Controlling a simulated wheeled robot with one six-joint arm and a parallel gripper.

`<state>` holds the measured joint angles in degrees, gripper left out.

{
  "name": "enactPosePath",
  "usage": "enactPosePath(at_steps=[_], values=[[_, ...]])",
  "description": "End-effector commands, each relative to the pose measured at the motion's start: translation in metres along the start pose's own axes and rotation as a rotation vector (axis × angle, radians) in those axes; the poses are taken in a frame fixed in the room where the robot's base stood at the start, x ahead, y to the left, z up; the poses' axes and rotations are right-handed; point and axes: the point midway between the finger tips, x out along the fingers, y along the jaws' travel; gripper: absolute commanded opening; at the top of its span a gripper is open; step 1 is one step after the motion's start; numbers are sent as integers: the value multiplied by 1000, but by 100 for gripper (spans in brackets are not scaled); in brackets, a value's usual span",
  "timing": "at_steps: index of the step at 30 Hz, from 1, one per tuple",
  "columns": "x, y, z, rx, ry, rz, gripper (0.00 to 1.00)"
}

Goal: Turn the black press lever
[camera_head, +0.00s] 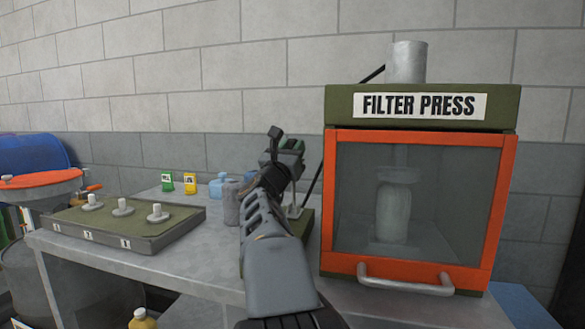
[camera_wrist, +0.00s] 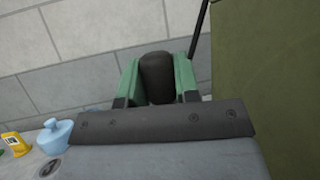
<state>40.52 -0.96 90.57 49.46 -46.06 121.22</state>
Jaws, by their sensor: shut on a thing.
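The black press lever's rounded grip (camera_wrist: 157,80) stands between the two green fingers of my gripper (camera_wrist: 158,68) in the wrist view, with a finger on each side. My gripper is shut on it. In the head view, my gripper (camera_head: 289,150) is just left of the filter press (camera_head: 420,107), above the metal bench. My own arm and gripper largely hide the lever there. A short metal post (camera_head: 295,204) on a green base shows beneath my gripper. The press has an orange-framed clear door, shut, with a pale cylinder (camera_head: 394,212) inside.
A numbered tray (camera_head: 124,222) with several pegs stands at the bench's left. Green (camera_head: 168,183) and yellow (camera_head: 190,183) containers and a blue bottle (camera_head: 217,187) stand at the back. A black cable runs beside the press. A door handle (camera_head: 405,282) juts out in front.

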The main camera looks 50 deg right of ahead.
Motion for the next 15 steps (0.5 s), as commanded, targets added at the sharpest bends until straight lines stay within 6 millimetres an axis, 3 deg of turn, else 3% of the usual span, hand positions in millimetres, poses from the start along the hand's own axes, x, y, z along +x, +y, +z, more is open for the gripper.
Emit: enactPosePath(at_steps=[15], values=[[-7, -2, 3, 8, -46, -6, 0]])
